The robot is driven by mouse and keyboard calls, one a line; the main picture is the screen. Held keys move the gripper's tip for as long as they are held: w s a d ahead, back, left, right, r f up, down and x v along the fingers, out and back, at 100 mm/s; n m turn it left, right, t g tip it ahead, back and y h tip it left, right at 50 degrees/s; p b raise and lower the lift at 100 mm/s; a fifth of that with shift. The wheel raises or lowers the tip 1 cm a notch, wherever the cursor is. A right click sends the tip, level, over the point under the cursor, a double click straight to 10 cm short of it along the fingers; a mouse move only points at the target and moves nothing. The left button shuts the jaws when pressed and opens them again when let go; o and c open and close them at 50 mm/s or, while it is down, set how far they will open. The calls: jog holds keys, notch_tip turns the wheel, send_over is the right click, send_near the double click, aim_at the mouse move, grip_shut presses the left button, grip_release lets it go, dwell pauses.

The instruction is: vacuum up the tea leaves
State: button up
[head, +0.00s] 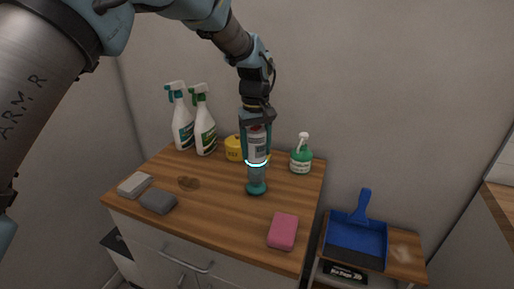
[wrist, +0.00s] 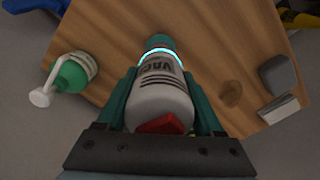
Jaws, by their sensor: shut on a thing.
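A hand-held vacuum (head: 257,172), grey and white with a lit cyan ring and a teal nozzle, stands nearly upright, nozzle down. My gripper (head: 256,148) is shut on its body. The nozzle is at or just above the wooden counter top; I cannot tell if it touches. In the wrist view the vacuum (wrist: 162,95) lies between my teal fingers, its red switch near me. A flat brown patch, seemingly the tea leaves (head: 189,183), lies on the counter left of the nozzle. It also shows in the wrist view (wrist: 230,94), right of the vacuum.
Two spray bottles (head: 204,125), a yellow tub (head: 233,149) and a green pump bottle (head: 301,158) stand at the back. Two grey blocks (head: 157,201) lie front left, a pink sponge (head: 283,231) front right. A blue dustpan (head: 355,240) and a pale smudge (head: 403,252) are on a lower surface.

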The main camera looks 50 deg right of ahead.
jog(key=shift+s+a+b, duration=0.2)
jog(key=shift+a, duration=0.6)
jog(key=shift+s+a+b, duration=0.2)
jog(key=shift+a, duration=0.55)
jog(key=shift+r, duration=0.1)
notch_tip(320, 180, up, 9)
jog(key=p, duration=0.6)
jog(key=shift+s, duration=0.1)
